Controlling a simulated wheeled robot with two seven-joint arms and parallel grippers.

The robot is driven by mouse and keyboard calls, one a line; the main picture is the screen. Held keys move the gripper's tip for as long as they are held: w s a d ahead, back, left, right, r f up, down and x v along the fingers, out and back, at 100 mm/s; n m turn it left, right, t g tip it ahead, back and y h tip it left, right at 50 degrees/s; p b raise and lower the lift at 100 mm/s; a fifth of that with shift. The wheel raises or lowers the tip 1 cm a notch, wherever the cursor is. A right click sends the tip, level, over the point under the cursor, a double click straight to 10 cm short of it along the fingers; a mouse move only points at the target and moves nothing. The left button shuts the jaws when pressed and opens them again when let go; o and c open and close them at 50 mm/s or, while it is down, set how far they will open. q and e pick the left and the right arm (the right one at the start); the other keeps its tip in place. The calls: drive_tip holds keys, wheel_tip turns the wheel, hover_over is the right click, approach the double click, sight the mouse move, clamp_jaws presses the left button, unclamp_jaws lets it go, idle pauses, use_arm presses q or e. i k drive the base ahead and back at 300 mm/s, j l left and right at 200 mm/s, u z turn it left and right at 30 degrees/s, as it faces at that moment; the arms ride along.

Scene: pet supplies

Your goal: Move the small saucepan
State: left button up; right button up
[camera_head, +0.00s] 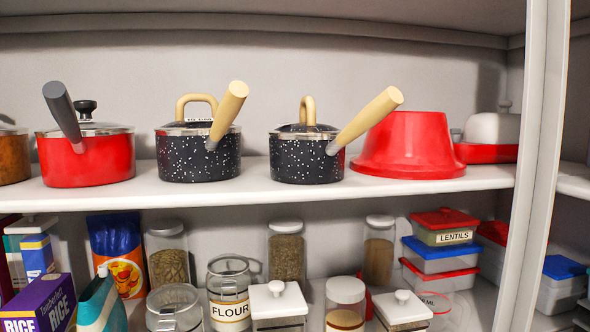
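Several lidded saucepans stand upright on the upper shelf (250,192). A red saucepan (105,160) with a dark grey handle is at the left. A black speckled saucepan (185,158) with a pale wooden handle is in the middle. A second black speckled saucepan (300,160) stands to its right and looks slightly smaller. Their handles point toward me and up to the right, except the red one's, which points up to the left. I cannot tell for sure which is the small saucepan. Neither of my grippers is in view.
An upside-down red bowl (410,140) sits right of the pans, with a red and white dish (488,140) beyond it. A brown pot (12,155) is cut off at the left. A white upright post (540,160) stands at the right. Jars and boxes fill the lower shelf.

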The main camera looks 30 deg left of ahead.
sight(294, 160)
drive_tip(key=u, duration=0.95)
